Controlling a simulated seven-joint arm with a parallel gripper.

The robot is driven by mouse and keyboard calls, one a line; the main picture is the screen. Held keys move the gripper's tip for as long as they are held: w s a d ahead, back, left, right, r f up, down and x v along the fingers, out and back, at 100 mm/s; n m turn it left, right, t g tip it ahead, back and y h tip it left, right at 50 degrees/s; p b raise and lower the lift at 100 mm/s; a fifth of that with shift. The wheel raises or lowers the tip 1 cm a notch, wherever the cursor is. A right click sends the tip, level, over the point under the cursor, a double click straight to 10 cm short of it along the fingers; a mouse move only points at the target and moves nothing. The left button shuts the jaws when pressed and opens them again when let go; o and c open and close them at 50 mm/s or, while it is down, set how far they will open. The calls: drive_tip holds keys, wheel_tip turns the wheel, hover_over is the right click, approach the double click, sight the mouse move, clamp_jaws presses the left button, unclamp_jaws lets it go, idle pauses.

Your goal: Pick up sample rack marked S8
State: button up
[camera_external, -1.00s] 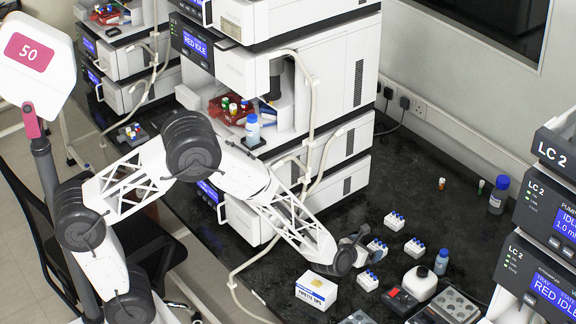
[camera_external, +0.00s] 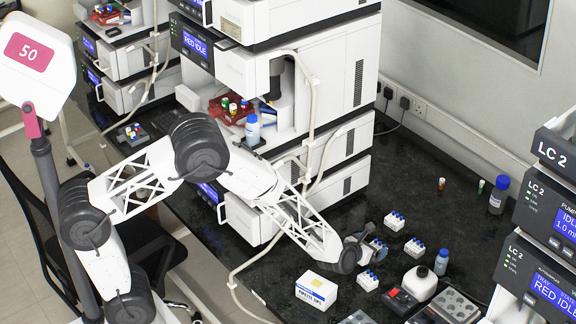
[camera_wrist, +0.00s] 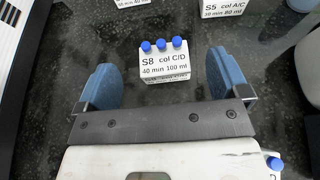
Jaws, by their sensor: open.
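The sample rack marked S8 (camera_wrist: 165,64) is a small white block with blue-capped vials on top, its label reading "S8 col C/D, 40 min 100 ml". It stands on the dark bench. In the wrist view it lies ahead of my gripper (camera_wrist: 164,78), roughly centred between the two blue fingers, which are wide apart and empty. In the external view my gripper (camera_external: 366,238) is low over the bench, right by the rack (camera_external: 379,248), partly hiding it. I cannot tell the exact height of the fingers above the rack.
Similar racks stand close by: one marked S5 (camera_wrist: 224,8), one farther back (camera_external: 394,221) and one in front (camera_external: 368,280). Instrument stacks flank the bench.

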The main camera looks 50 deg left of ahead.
sight(380, 243)
drive_tip(key=shift+x, duration=2.6)
drive_tip(key=shift+d, duration=0.1)
drive_tip(key=c, duration=1)
drive_tip(key=shift+r, duration=0.1)
wheel_tip(380, 243, up, 12)
drive_tip(key=s, duration=0.6)
drive_tip(key=s+d, duration=0.1)
drive_tip(key=s, duration=1.1)
drive_tip(key=shift+d, duration=0.35)
